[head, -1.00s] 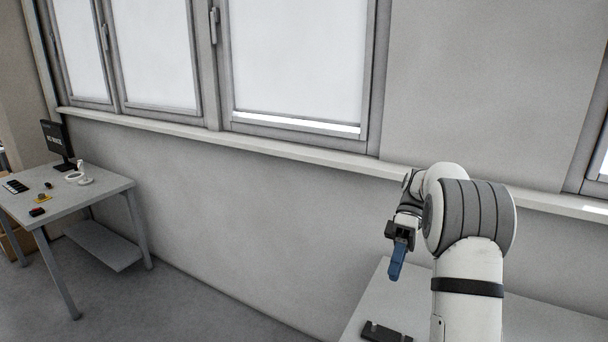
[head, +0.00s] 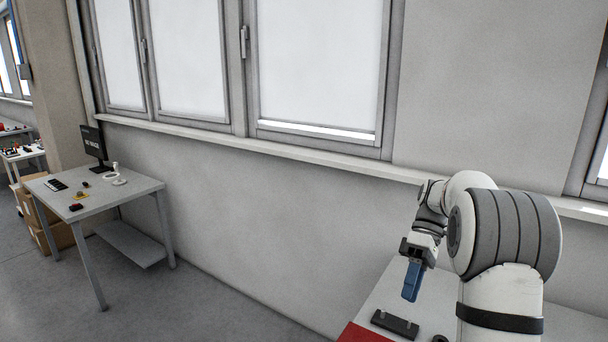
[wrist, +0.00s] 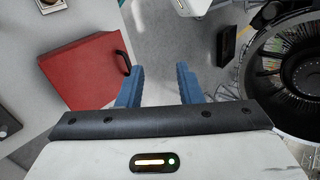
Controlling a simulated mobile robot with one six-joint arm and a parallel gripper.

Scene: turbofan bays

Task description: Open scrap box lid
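A red box (wrist: 84,80) with a dark handle (wrist: 122,62) at its right edge shows at the left of the wrist view. I take it for the scrap box; its top looks flat and closed. A red corner (head: 364,333) also shows at the bottom of the head view, mostly cut off. My gripper (wrist: 159,72) has its two blue fingers spread apart with nothing between them. It is to the right of the red box and apart from it. In the head view my gripper (head: 411,283) points down above the light table.
A large round fan engine (wrist: 288,75) stands at the right of the wrist view, near a small dark block (wrist: 226,45). A dark bracket (head: 395,324) lies on the light table (head: 375,297). A desk with a monitor (head: 94,145) stands at the left, with open floor between.

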